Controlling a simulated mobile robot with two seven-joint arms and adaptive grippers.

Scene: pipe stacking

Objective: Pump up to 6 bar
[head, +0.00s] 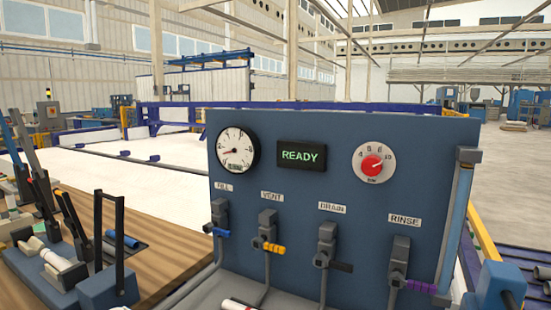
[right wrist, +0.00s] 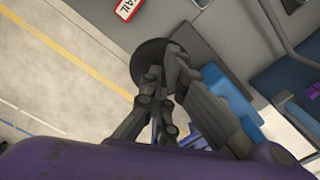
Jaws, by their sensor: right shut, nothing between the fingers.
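The blue panel (head: 300,190) stands in the middle of the head view. It carries a round white pressure gauge (head: 238,147) whose needle points left, near the low end. A black display (head: 301,155) reads READY in green. A dial with a red knob (head: 372,165) has numbers around its upper edge. Valves for fill (head: 219,216), vent (head: 268,228), drain (head: 326,243) and rinse (head: 400,262) sit below. In the right wrist view my right gripper (right wrist: 172,68) is shut and empty at a dark round disc (right wrist: 150,55). I cannot tell whether they touch. My left gripper is out of view.
A wooden bench (head: 165,245) with a dark clamp fixture (head: 108,285) and pale pipe pieces (head: 60,262) is at the left. A red-and-white label (right wrist: 128,8) and a blue block (right wrist: 235,95) are near my right gripper. Open floor lies at the wrist view's left.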

